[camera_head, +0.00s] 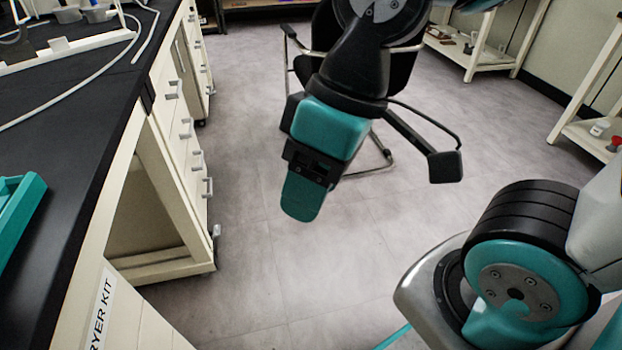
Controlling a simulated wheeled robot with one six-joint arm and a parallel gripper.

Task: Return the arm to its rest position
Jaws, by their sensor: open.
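My gripper (304,196) hangs in the upper middle of the head view, at the end of my dark and teal arm. It points down and slightly left over the open floor. Its teal finger shows from the side, and the gap between the fingers is hidden by this angle. Nothing shows held in it. My gripper is apart from the bench on the left. Another teal and black joint of my arm shows at the lower right.
A black-topped lab bench (75,118) with white drawers runs along the left, bearing a teal tray (18,215) and tubing. A black chair (400,75) stands behind my arm. White shelves (470,62) line the right. Grey floor (270,260) between is clear.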

